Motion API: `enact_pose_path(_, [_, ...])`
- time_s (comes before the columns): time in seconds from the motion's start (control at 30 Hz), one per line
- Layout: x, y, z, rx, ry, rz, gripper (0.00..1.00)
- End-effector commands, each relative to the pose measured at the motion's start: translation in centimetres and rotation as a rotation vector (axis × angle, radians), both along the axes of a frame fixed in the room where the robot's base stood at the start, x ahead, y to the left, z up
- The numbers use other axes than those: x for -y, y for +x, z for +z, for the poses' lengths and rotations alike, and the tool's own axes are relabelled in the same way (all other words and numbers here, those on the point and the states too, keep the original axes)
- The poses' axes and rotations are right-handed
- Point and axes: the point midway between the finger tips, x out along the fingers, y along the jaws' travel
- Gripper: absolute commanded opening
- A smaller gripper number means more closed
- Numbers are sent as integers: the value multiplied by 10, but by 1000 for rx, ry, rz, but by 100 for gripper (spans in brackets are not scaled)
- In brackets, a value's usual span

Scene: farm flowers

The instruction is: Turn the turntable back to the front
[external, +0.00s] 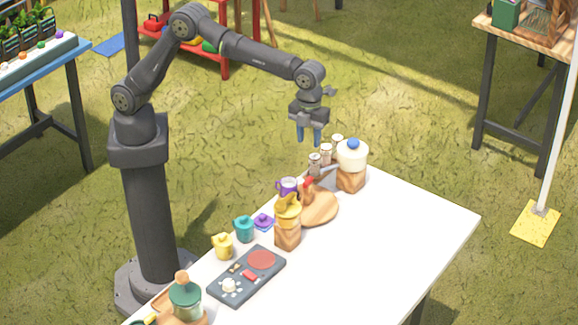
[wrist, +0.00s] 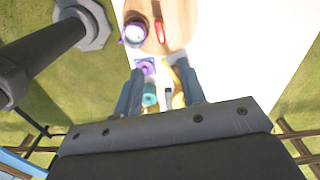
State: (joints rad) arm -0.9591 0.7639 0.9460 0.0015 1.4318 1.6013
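The likely turntable is a round wooden disc (external: 323,210) on the white table, behind a wooden block with a yellow top (external: 288,210). A purple mug (external: 287,187) and a small red item (external: 308,186) show at its far left side. In the wrist view the wooden disc (wrist: 177,42) is at the top, cut by the frame, with the purple mug (wrist: 134,33) and the red item (wrist: 160,32). My gripper (external: 310,140) points down, empty, in the air above and behind the disc. Its fingers (wrist: 160,88) are apart. I cannot tell which side of the disc is the front.
Shakers (external: 326,154) and a white pot with a blue knob (external: 352,157) stand near the disc. The table's right side (external: 400,240) is clear.

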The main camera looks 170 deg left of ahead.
Motion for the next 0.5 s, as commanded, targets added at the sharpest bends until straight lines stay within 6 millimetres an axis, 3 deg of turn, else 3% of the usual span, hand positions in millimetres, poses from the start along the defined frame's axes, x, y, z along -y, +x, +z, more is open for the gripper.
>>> enact_pose_path(0.5, [0,0,-113,0,-3,2,37])
